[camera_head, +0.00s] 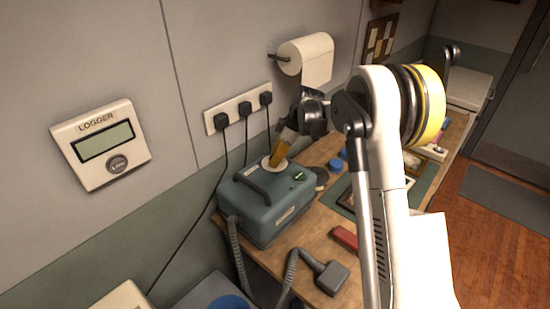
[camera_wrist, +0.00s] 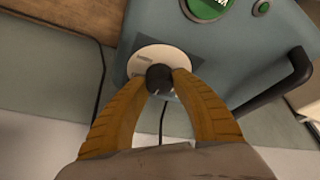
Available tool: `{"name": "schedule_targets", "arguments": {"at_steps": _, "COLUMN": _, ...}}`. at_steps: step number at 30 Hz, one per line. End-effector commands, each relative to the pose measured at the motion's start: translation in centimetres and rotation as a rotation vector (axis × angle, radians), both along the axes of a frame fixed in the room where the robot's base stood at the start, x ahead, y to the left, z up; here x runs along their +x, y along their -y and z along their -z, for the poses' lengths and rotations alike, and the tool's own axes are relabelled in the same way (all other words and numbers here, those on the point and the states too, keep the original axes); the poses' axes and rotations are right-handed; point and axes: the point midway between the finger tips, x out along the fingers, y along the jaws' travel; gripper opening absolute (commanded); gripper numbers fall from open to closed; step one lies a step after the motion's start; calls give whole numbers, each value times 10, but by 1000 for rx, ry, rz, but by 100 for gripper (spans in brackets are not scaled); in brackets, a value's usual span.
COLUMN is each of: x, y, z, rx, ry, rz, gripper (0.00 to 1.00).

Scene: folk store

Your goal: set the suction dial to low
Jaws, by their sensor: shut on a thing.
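The suction unit (camera_head: 262,205) is a blue-grey box with a dark carry handle on top, standing on the wooden bench; it fills much of the wrist view (camera_wrist: 220,45). Its suction dial is a small black knob (camera_wrist: 159,78) on a round white plate (camera_wrist: 152,55). My gripper (camera_head: 275,160) reaches down onto the top of the unit. In the wrist view my yellow-orange fingers (camera_wrist: 160,82) are shut on the black knob, one on each side. The plate's markings are too small to read. In the head view the knob is hidden by my fingers.
A green button (camera_wrist: 207,7) sits near the dial, and the handle (camera_wrist: 275,85) rises at the right of the wrist view. A hose (camera_head: 238,255) and a grey nozzle (camera_head: 328,277) lie in front. Plugs (camera_head: 245,108) and a paper roll (camera_head: 306,55) are on the wall.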

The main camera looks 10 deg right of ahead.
Motion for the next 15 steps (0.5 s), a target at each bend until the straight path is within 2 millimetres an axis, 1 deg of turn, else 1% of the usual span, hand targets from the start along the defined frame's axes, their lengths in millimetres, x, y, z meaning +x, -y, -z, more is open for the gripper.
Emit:
{"name": "schedule_targets", "arguments": {"at_steps": 10, "x": -1, "y": 0, "z": 1, "rx": 0, "ry": -2, "rz": -3, "gripper": 0}}
{"name": "schedule_targets", "arguments": {"at_steps": 11, "x": -1, "y": 0, "z": 1, "rx": 0, "ry": -2, "rz": -3, "gripper": 33}}
{"name": "schedule_targets", "arguments": {"at_steps": 12, "x": -1, "y": 0, "z": 1, "rx": 0, "ry": -2, "rz": -3, "gripper": 45}}
{"name": "schedule_targets", "arguments": {"at_steps": 13, "x": -1, "y": 0, "z": 1, "rx": 0, "ry": -2, "rz": -3, "gripper": 54}}
{"name": "schedule_targets", "arguments": {"at_steps": 15, "x": 0, "y": 0, "z": 1, "rx": -1, "ry": -1, "rz": -3, "gripper": 54}}
